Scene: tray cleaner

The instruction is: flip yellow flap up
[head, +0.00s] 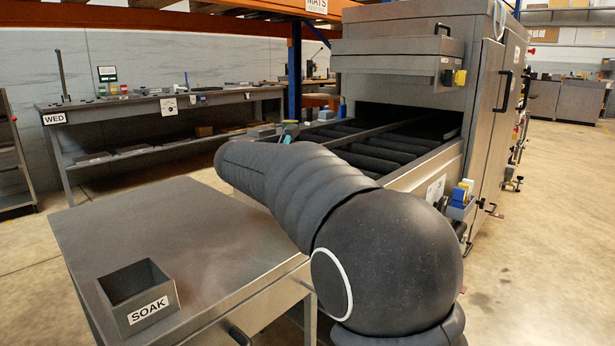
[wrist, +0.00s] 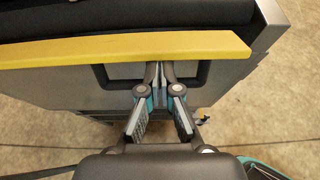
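The yellow flap (wrist: 125,50) is a long flat bar crossing the upper part of the wrist view, along the top edge of a grey metal panel. My gripper (wrist: 160,70) is just below its lower edge in the picture, near the bar's middle. The fingertips are drawn close together, with nothing clearly held between them. Whether they touch the flap cannot be told. A dark loop handle (wrist: 203,76) on the panel lies behind the fingers. In the head view my arm hides the flap, and only a teal bit of my gripper (head: 289,132) shows beyond it.
The grey machine (head: 405,60) with its dark roller bed (head: 385,155) stands beyond my arm. A metal table (head: 190,230) with a SOAK bin (head: 150,311) is at front left. A WED bench (head: 150,101) stands at the back. Open floor lies to the right.

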